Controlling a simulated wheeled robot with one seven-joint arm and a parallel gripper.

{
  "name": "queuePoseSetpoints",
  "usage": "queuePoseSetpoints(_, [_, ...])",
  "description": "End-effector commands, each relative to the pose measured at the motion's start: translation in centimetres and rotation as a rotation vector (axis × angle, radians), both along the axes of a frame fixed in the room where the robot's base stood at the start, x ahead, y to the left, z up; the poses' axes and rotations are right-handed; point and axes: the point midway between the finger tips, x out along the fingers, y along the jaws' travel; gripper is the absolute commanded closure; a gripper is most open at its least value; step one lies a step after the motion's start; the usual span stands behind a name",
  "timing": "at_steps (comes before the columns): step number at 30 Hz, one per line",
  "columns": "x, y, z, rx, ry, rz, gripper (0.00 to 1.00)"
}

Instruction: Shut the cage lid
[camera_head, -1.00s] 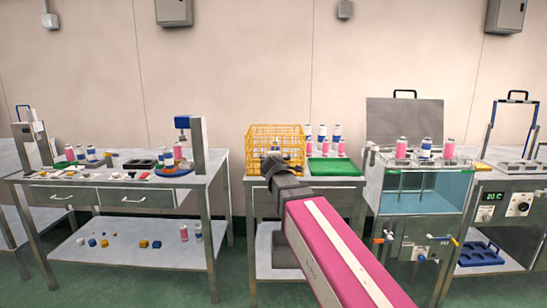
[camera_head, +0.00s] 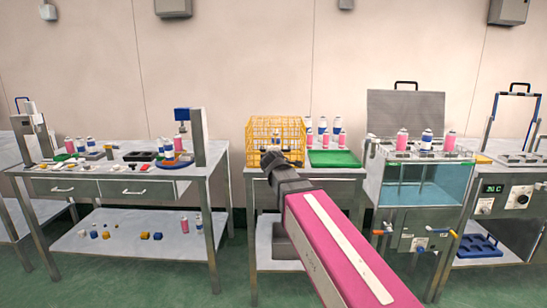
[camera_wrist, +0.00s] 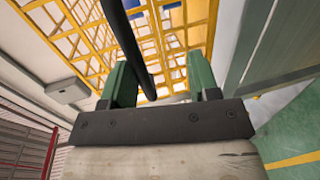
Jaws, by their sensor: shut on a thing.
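The yellow wire cage (camera_head: 291,124) stands on the left part of the middle table. A white and blue can (camera_head: 276,138) shows through its wires. My gripper (camera_head: 270,156) is low at the cage's front, partly hidden by my own wrist. The bar runs past the yellow mesh (camera_wrist: 85,40) of the cage. I cannot tell how far the lid is open.
A green tray (camera_head: 334,159) and several cans (camera_head: 323,133) are right of the cage. A water bath (camera_head: 421,172) with a raised grey lid (camera_head: 405,114) stands further right. A workbench (camera_head: 130,183) with a press (camera_head: 197,137) is at left.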

Motion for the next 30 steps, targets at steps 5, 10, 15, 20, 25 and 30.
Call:
queuePoseSetpoints(5, [-1.1,0.0,-0.1,0.005,0.008,-0.004,0.6])
queuePoseSetpoints(10, [-3.6,0.0,0.4,0.004,0.006,-0.003,0.6])
queuePoseSetpoints(15, [-6.8,0.1,1.1,0.002,0.003,-0.001,0.6])
queuePoseSetpoints(20, [-9.5,0.2,1.7,0.001,0.0,0.001,0.6])
queuePoseSetpoints(25, [-10.7,0.3,2.0,0.001,0.001,0.0,0.6])
queuePoseSetpoints(30, [-10.7,0.4,2.1,0.0,0.0,-0.001,0.6])
